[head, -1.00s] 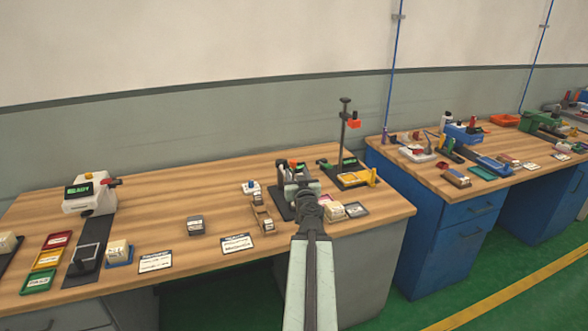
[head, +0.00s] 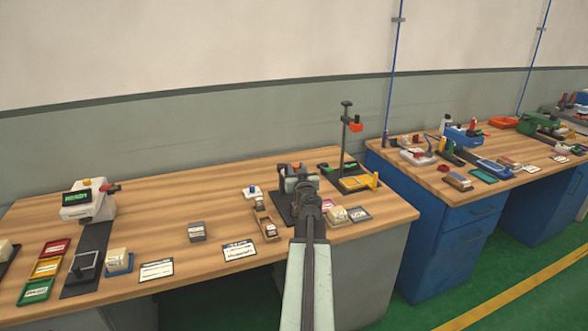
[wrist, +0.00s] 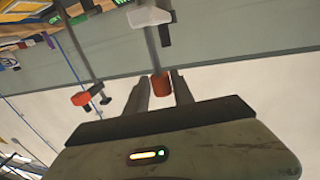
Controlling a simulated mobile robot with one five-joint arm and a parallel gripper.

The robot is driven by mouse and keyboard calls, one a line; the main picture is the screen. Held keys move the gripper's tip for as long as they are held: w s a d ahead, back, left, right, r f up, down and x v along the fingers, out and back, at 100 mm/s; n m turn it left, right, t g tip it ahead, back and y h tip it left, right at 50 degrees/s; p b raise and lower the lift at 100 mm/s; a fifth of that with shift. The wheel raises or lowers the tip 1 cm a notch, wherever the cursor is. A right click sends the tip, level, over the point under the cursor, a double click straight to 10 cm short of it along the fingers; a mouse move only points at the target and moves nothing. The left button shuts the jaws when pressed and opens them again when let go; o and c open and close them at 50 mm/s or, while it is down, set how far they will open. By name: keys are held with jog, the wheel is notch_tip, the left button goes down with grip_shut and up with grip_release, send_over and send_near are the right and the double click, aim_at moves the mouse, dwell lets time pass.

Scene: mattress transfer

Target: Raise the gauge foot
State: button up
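The gauge is mostly hidden behind my gripper in the head view; its dark base plate (head: 281,207) shows on the near bench. In the wrist view, the gauge's pale head (wrist: 150,16) and grey stem are at the top, tilted in the picture. An orange-red cylindrical knob (wrist: 160,85) lies between my two finger lines. My gripper (wrist: 161,76) has its fingers apart, with the knob in the gap; I cannot tell whether they touch it. The gauge foot cannot be made out clearly. My gripper also shows in the head view (head: 301,180), over the gauge.
A post stand (head: 344,140) with a red clamp rises just behind and right of my gripper. A wooden tray (head: 267,228) and a card (head: 239,250) lie to its left. A cream block (head: 337,215) is close on the right.

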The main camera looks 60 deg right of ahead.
grip_shut()
jog(key=shift+w, duration=0.1)
dwell(1.1)
